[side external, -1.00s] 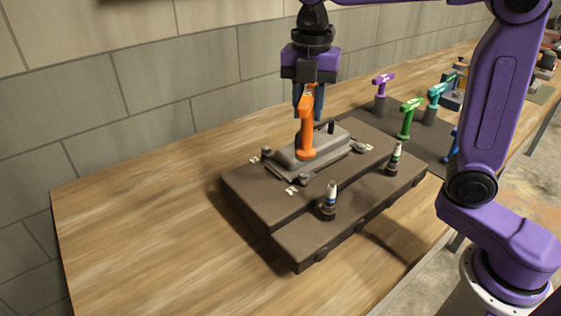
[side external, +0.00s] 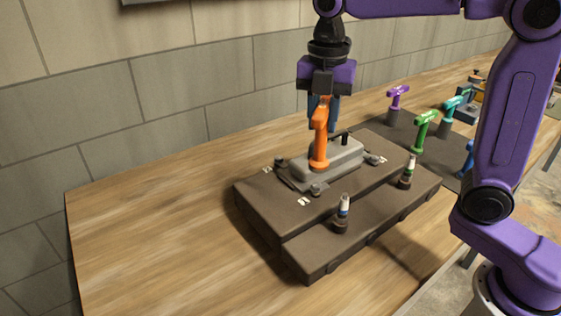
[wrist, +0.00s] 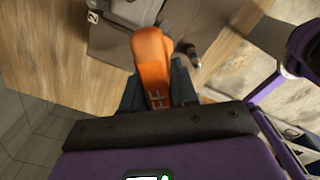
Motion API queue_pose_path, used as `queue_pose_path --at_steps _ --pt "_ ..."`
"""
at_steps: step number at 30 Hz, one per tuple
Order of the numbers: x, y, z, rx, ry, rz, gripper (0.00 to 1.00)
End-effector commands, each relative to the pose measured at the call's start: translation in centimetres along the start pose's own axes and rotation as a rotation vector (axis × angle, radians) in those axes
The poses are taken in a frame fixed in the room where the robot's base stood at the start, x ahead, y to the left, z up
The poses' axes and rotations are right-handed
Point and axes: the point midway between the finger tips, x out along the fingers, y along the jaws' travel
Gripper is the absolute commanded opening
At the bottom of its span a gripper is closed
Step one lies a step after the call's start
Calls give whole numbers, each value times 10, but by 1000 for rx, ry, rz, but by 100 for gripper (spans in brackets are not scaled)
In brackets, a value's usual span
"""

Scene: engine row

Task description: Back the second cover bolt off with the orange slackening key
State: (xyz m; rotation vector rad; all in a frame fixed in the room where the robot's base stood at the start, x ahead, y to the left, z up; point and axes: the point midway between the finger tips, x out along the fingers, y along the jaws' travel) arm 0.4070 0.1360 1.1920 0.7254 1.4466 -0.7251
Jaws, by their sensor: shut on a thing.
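My gripper (side external: 322,122) is shut on the orange slackening key (side external: 320,140), which hangs roughly upright over the grey cover (side external: 345,157). In the wrist view the orange key (wrist: 152,58) sits between the fingers, with part of some lettering showing. Its foot appears over the cover's left half; I cannot tell whether it touches. Cover bolts show at the near corner (side external: 316,189), left corner (side external: 280,161) and right corner (side external: 372,159), none with the key visibly on it.
The cover is on a dark stepped block (side external: 262,208). Two white-tipped bottles or tools (side external: 342,212) (side external: 408,172) stand on its front step. Purple (side external: 397,98), green (side external: 424,130) and teal (side external: 451,110) keys stand behind at right. The wooden bench (side external: 150,220) is clear at left.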

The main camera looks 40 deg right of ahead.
Motion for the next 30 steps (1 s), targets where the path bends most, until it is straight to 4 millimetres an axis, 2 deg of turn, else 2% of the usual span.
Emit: queue_pose_path --at_steps 11,17,24,30 --pt "-2 5 3 9 0 2 0" --pt "-7 33 18 61 0 3 0" --pt "-10 76 49 153 0 2 0" --pt "-9 100 71 213 0 3 0"
